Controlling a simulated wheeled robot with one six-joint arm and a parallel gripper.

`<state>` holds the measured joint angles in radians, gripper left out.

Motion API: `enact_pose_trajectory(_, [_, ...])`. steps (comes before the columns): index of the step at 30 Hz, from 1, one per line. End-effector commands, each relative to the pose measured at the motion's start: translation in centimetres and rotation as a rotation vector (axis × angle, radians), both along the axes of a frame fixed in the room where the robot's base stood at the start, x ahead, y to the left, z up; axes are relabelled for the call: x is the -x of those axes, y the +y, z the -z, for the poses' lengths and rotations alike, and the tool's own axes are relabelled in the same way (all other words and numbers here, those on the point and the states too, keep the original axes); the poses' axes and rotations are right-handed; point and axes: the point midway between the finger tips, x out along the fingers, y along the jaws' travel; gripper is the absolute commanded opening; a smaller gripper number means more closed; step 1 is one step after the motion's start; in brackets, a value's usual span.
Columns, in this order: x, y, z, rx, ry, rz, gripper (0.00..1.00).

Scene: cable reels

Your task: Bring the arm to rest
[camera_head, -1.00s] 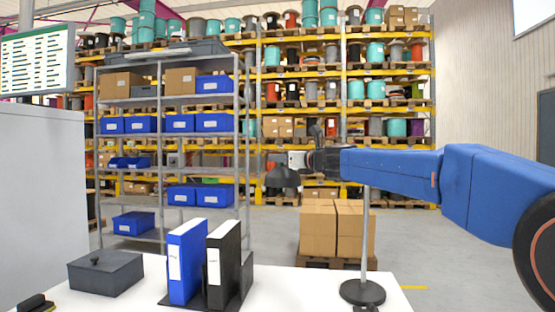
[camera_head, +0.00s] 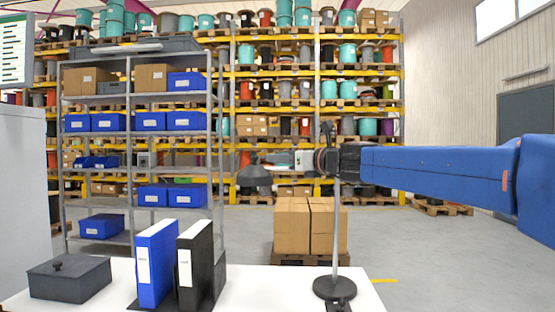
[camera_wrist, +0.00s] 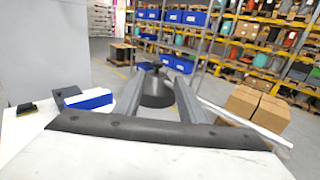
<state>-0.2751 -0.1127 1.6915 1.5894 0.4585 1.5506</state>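My blue arm (camera_head: 440,178) reaches in from the right in the head view. My gripper (camera_head: 290,160) points left at its end, above the white table (camera_head: 240,297) and level with the lamp's upper part. In the wrist view, the two grey fingers of my gripper (camera_wrist: 163,68) stand apart with nothing clearly held between them. The dark lamp shade (camera_head: 255,178) hangs close by; it also shows between and beyond the fingers in the wrist view (camera_wrist: 156,92). Whether they touch cannot be told. The lamp stands upright on its round black base (camera_head: 333,289).
A dark box (camera_head: 70,278), a blue binder (camera_head: 155,262) and a black binder (camera_head: 195,265) stand on the table. Cartons (camera_head: 310,228) lie on a pallet behind. A grey shelf (camera_head: 140,210) holds blue bins. Open floor (camera_head: 450,255) lies to the right.

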Motion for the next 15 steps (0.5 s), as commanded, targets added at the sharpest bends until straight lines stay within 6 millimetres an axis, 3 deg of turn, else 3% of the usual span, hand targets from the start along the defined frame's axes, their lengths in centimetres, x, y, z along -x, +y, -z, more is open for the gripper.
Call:
enact_pose_trajectory(11, [0.00,0.00,0.03,0.000,0.000,0.000,0.37])
enact_pose_trajectory(15, [0.96,-0.50,0.77,0.065,-0.031,-0.006,0.37])
